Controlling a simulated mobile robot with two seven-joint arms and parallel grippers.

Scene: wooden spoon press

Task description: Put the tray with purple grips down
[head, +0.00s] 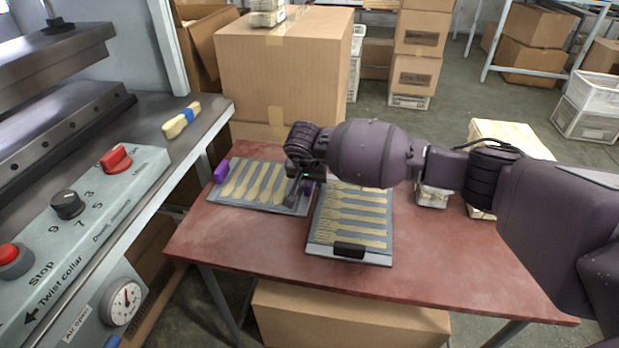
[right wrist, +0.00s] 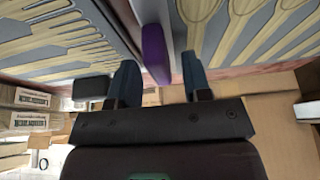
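The tray with purple grips (head: 241,205) lies flat on the red-brown table, at its left end, with several wooden spoons in it. Its left purple grip (head: 221,171) shows clearly in the head view. My right gripper (head: 301,184) is low at the tray's right end and covers most of that end in the head view. In the right wrist view, the right purple grip (right wrist: 155,52) is between the spread fingers of the right gripper (right wrist: 160,78), with a gap beside it. My left gripper is out of view.
A second tray with black grips (head: 349,250) and several spoons lies close on the right. The press bench (head: 190,135) with a yellow-and-blue brush (head: 182,120) is at left. A large cardboard box (head: 285,75) stands behind the table (head: 450,275), whose front right is clear.

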